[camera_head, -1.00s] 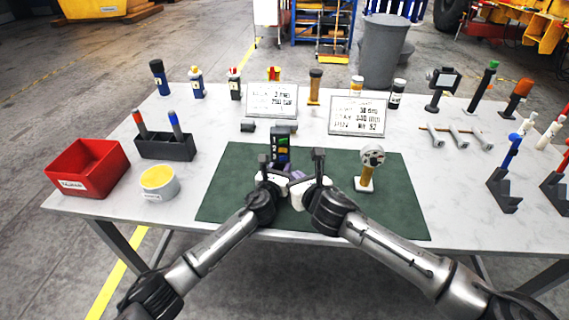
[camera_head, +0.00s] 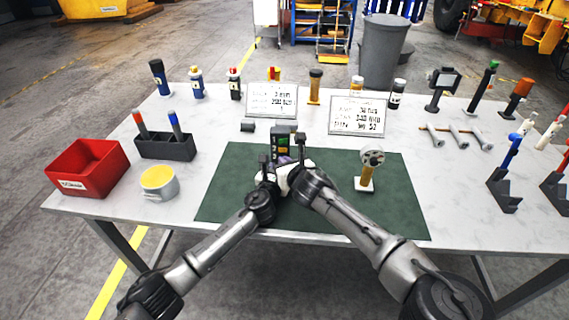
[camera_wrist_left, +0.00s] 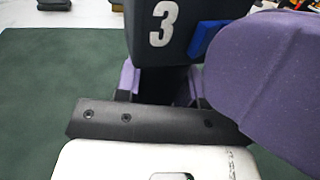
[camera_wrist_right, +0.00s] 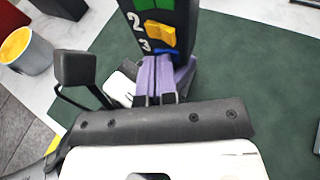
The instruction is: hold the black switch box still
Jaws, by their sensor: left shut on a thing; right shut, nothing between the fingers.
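The black switch box (camera_head: 283,143) stands upright on the green mat (camera_head: 226,178). Its front has a green, a yellow and a blue switch, seen close in the right wrist view (camera_wrist_right: 162,25), with white numerals beside them. My left gripper (camera_head: 272,166) is shut on the box's lower part; the left wrist view shows the box (camera_wrist_left: 180,30) between its purple fingers. My right gripper (camera_head: 293,163) is shut and empty, close in front of the box's lower front. In the right wrist view its purple fingertips (camera_wrist_right: 158,75) are together just below the blue switch. I cannot tell whether they touch the box.
A gauge on a yellow handle (camera_head: 367,172) stands on the mat at right. A red bin (camera_head: 88,168), a yellow-topped cup (camera_head: 159,182) and a dark holder with two pens (camera_head: 166,147) are at left. Two signs (camera_head: 271,101) stand behind. The mat's right front is clear.

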